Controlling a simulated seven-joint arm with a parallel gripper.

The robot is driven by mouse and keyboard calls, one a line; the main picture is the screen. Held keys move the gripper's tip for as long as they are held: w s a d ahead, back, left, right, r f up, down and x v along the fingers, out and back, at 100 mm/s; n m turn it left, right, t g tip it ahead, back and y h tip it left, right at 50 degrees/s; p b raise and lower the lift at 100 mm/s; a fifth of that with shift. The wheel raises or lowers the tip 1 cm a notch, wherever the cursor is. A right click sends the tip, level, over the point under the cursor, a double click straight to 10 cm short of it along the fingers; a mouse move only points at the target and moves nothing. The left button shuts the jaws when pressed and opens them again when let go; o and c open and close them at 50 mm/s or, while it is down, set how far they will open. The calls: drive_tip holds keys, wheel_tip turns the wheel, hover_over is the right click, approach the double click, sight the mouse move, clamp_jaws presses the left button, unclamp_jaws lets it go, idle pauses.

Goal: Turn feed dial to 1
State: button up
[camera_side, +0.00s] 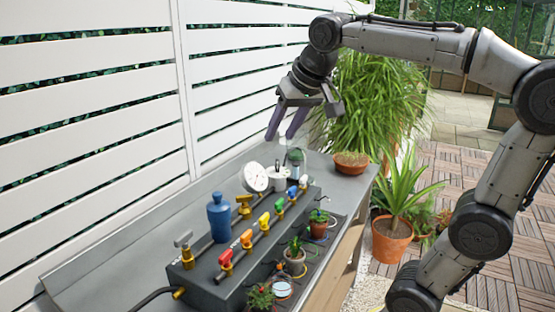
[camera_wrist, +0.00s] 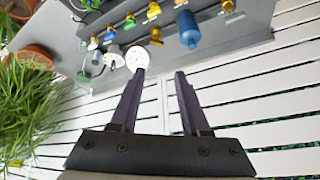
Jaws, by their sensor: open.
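A white round dial face with markings (camera_side: 255,177) stands tilted on the grey manifold block. Right behind it is a white drum-like unit with a dark top part (camera_side: 279,179). I cannot tell for sure which is the feed dial, and no number is readable. In the wrist view the round face (camera_wrist: 137,58) shows just past the left fingertip, and the white unit (camera_wrist: 113,55) lies left of it. My gripper (camera_side: 281,137) is open and empty, its purple fingers pointing down above the dial area, apart from it. It also shows in the wrist view (camera_wrist: 160,74).
Coloured valve handles, including a red one (camera_side: 225,258), line the manifold (camera_side: 205,283). A blue bottle (camera_side: 219,217) stands behind them. Small potted plants (camera_side: 295,262) line the front. A terracotta bowl (camera_side: 350,164) sits at the bench's far end. A white slatted fence (camera_side: 90,130) runs behind.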

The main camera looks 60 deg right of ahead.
drive_tip(key=w+d+r+m, duration=0.1)
drive_tip(key=w+d+m, duration=0.1)
drive_tip(key=w+d, duration=0.45)
drive_tip(key=m+g+h, duration=0.1)
drive_tip(key=m+g, duration=0.2)
drive_tip(key=g, duration=0.1)
hover_over(277, 161)
drive_tip(key=s+a, duration=0.3)
drive_tip(key=a, duration=0.2)
wheel_tip(277, 161, down, 10)
drive_tip(key=r, duration=0.1)
drive_tip(key=shift+t+h, duration=0.3)
drive_tip(key=x, duration=1.4)
drive_tip(key=shift+s+a, duration=0.2)
clamp_jaws()
